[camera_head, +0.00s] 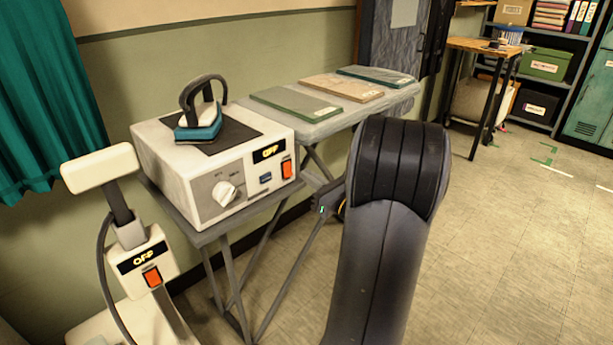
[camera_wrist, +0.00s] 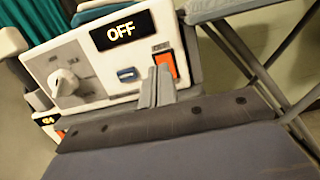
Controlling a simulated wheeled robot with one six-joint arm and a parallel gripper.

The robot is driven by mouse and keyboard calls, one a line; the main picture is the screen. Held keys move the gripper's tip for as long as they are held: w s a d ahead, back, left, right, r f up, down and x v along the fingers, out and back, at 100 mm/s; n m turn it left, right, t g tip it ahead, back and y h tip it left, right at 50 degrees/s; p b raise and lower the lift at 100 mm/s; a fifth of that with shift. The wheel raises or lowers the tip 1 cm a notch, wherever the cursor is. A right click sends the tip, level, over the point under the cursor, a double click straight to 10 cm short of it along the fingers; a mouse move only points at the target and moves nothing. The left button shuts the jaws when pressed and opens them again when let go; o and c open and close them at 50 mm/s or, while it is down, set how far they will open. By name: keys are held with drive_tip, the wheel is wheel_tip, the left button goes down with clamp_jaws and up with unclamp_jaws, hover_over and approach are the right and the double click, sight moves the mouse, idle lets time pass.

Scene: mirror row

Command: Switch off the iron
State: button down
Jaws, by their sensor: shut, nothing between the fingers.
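The iron (camera_head: 198,125), with a teal base and dark handle, rests on the dark pad on top of a white station box (camera_head: 165,155). The box front has a black display (camera_head: 269,151) reading OFF, an orange-red switch (camera_head: 287,168), a small blue button (camera_head: 265,178) and a white knob (camera_head: 228,193). In the wrist view the display (camera_wrist: 122,30) also reads OFF. My gripper (camera_wrist: 158,76) is shut and empty, its tips just in front of the lower left of the switch (camera_wrist: 167,62). I cannot tell whether they touch it. In the head view my arm largely hides the gripper.
A folding table (camera_head: 330,125) behind the box holds several flat folded items. A wooden table (camera_head: 485,46) and shelves stand at the back right. The floor (camera_head: 520,240) at right is clear.

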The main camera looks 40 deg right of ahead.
drive_tip(key=s+r+p, duration=0.1)
drive_tip(key=s, duration=0.7)
drive_tip(key=shift+s+d, duration=0.2)
drive_tip(key=shift+d, duration=0.2)
drive_tip(key=shift+w, duration=0.15)
